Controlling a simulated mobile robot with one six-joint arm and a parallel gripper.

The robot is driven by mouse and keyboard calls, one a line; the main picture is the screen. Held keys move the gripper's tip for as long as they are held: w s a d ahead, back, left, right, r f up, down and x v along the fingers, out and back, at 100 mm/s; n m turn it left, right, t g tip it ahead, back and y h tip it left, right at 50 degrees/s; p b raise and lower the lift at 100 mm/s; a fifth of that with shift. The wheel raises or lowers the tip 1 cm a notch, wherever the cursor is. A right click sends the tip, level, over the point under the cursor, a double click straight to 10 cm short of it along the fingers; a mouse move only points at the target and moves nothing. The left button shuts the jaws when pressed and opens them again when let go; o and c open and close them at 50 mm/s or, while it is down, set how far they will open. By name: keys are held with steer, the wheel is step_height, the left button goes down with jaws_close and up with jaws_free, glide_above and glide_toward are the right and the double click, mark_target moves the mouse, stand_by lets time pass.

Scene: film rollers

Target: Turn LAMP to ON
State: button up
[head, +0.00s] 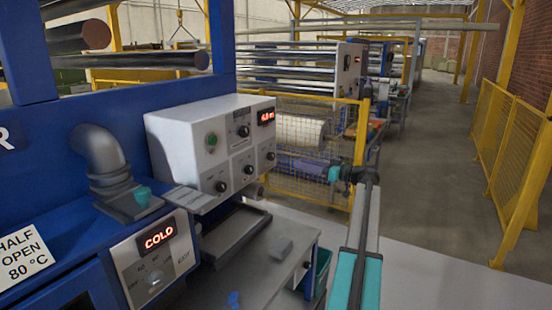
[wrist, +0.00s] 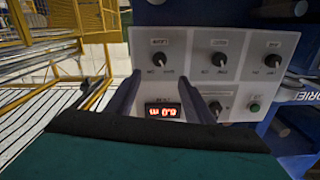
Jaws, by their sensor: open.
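The white control panel (head: 200,150) has several black knobs, a green button (head: 211,140) and a red display (head: 266,118). In the wrist view the panel is upside down. There, a row of three knobs shows: left (wrist: 158,59), middle (wrist: 220,59) and right (wrist: 271,61). Their small labels are too blurred to read, so I cannot tell which is LAMP. My gripper (wrist: 160,78) is open and empty. Its two fingers point at the panel, on either side of the left knob and the display in the picture, apparently without touching a knob.
A lower box (head: 150,262) with a COLD display and a grey pipe elbow (head: 100,150) stand left of the panel in the head view. A grey bench (head: 262,270) lies below it. Yellow mesh fence (head: 300,180) stands behind. The aisle floor (head: 430,150) at right is clear.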

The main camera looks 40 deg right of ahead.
mark_target(274, 157)
steer(key=shift+w, duration=0.15)
steer(key=p+x, duration=0.5)
steer(key=x, duration=0.7)
steer(key=shift+w+a+p, duration=0.2)
steer(key=shift+w+p, duration=0.1)
steer(key=shift+w, duration=0.4)
steer(key=c, duration=1)
steer(key=shift+c, duration=0.2)
